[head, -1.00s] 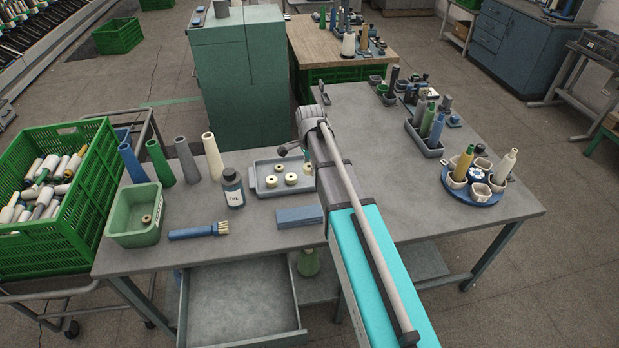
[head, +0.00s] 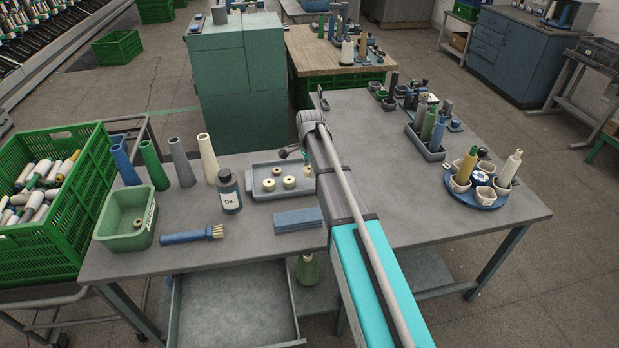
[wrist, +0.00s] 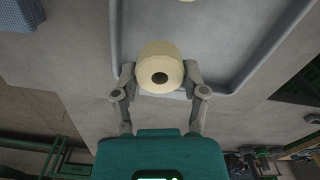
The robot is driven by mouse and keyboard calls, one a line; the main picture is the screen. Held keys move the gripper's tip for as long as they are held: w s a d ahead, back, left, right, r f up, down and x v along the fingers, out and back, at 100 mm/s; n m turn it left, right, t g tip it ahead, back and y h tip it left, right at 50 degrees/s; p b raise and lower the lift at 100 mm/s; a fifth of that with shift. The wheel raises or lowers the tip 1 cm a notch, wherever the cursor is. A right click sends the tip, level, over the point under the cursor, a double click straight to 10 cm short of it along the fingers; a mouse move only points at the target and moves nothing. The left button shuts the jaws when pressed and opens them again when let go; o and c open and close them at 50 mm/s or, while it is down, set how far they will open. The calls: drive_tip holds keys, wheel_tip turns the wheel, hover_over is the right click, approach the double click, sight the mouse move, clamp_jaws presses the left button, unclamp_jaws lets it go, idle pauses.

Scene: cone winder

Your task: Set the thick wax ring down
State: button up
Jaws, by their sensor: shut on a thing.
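My gripper (wrist: 160,80) is shut on a thick cream wax ring (wrist: 160,62) with a dark centre hole, in the wrist view. The ring is over the grey tray (wrist: 240,85), near one edge; I cannot tell whether it touches the tray floor. Part of another cream ring (wrist: 187,1) shows at the top edge of that view. In the head view the tray (head: 256,193) lies on the grey table with cream rings on it, such as one ring (head: 268,185) and another (head: 289,182). My arm mostly hides the gripper there, at the tray's right end.
An oil bottle (head: 229,192) stands left of the tray and a blue block (head: 298,219) lies in front. Cones, a brush (head: 192,235) and a green bin (head: 126,240) are further left. A round blue holder (head: 478,197) stands at right. The table's front right is clear.

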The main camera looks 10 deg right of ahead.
sight(310, 182)
drive_tip(key=shift+w+f, duration=0.1)
drive_tip(key=shift+w+d+f+b, duration=0.1)
drive_tip(key=shift+w+f+b, duration=0.25)
drive_tip(key=shift+f+b, duration=1.6)
drive_tip(key=shift+b, duration=0.1)
drive_tip(key=shift+f, duration=0.15)
drive_tip(key=o, duration=0.9)
drive_tip(key=shift+o, duration=0.2)
wheel_tip(310, 182, up, 12)
drive_tip(key=p, duration=1.2)
drive_tip(key=shift+r, duration=0.2)
